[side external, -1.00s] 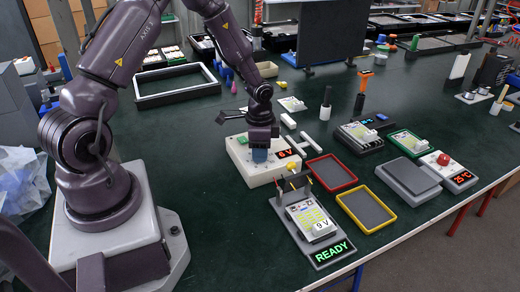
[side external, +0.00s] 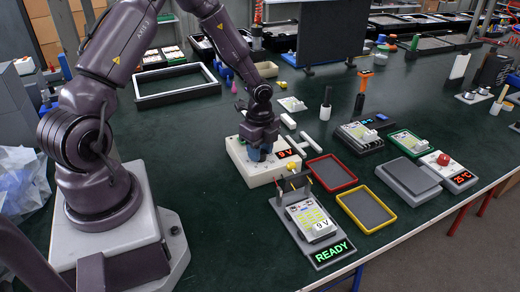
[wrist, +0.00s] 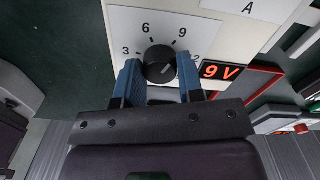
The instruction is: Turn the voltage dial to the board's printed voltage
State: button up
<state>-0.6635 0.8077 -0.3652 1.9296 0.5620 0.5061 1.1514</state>
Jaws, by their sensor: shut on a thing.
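The black voltage dial (wrist: 158,60) is on a white panel with the printed numbers 3, 6, 9 and a partly hidden 12. The blue fingers of my gripper (wrist: 158,68) are shut on it, one on each side. In the side view my gripper (side external: 261,150) is down on the white supply box (side external: 262,175) and hides the dial. The red display (wrist: 222,72) beside the dial reads 9 V. The board (side external: 312,220) lies on a grey stand (side external: 288,222), its white label (side external: 322,225) printed 9 V. The stand's green display (side external: 332,253) reads READY.
A red-rimmed tray (side external: 331,187) and a yellow-rimmed tray (side external: 394,222) lie right of the box, both empty. Small white blocks (side external: 289,121) lie just behind the box.

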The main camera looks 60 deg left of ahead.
jog(key=shift+m, duration=0.3)
dwell(0.4)
jog(key=o, duration=0.9)
jog(key=shift+o, duration=0.2)
notch_tip(320, 180, up, 13)
